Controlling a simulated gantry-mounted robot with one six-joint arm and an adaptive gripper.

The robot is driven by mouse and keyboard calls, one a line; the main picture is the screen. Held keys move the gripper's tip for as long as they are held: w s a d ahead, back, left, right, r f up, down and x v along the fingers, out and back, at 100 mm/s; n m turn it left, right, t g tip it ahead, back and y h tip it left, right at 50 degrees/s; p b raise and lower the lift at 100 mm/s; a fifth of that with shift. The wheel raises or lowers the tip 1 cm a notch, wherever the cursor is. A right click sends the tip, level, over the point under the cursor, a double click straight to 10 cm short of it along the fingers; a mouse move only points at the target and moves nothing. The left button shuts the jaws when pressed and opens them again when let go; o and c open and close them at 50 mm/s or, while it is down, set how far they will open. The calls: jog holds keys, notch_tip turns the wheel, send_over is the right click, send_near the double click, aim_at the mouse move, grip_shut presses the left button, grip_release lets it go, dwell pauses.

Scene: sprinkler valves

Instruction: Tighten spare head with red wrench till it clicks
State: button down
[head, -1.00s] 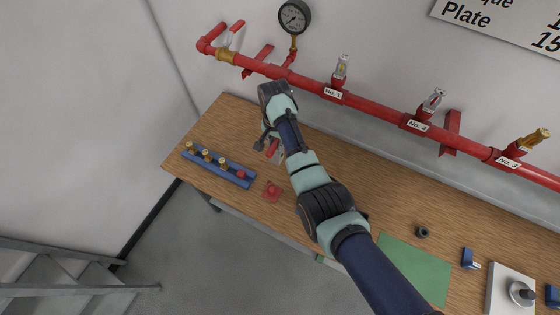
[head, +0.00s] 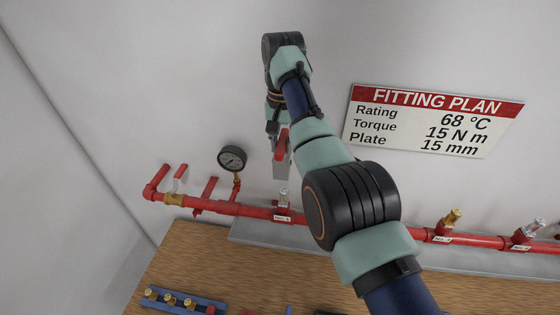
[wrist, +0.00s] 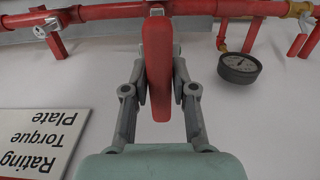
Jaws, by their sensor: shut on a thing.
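My gripper (wrist: 158,95) is shut on the red wrench (wrist: 158,65), whose red handle points towards the pipe in the wrist view. In the head view the wrench (head: 283,140) hangs below my gripper, with a grey lower part (head: 281,162) above a silver sprinkler head (head: 283,198) on the red pipe (head: 240,208). I cannot tell whether they touch. A brass head (head: 452,218) and another silver head (head: 530,228) stand further right on the pipe. The blue rack (head: 205,304) on the bench holds several brass heads (head: 170,300). I cannot tell which head is the spare.
A pressure gauge (head: 231,159) and red valve handles (head: 180,172) are left of the wrench. The fitting plan sign (head: 432,122) on the wall reads torque 15 N m. The wooden bench (head: 200,255) lies below. My arm hides part of the pipe.

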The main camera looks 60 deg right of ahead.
jog(key=shift+s+d+r, duration=0.2)
jog(key=shift+s+r, duration=0.1)
jog(key=shift+r, duration=0.4)
jog(key=shift+f, duration=0.15)
notch_tip(320, 180, down, 7)
jog(key=b, duration=0.7)
jog(key=shift+b, duration=0.35)
dwell(0.7)
jog(key=shift+f+b, duration=3.5)
jog(key=shift+f, duration=0.15)
jog(key=shift+r, duration=0.1)
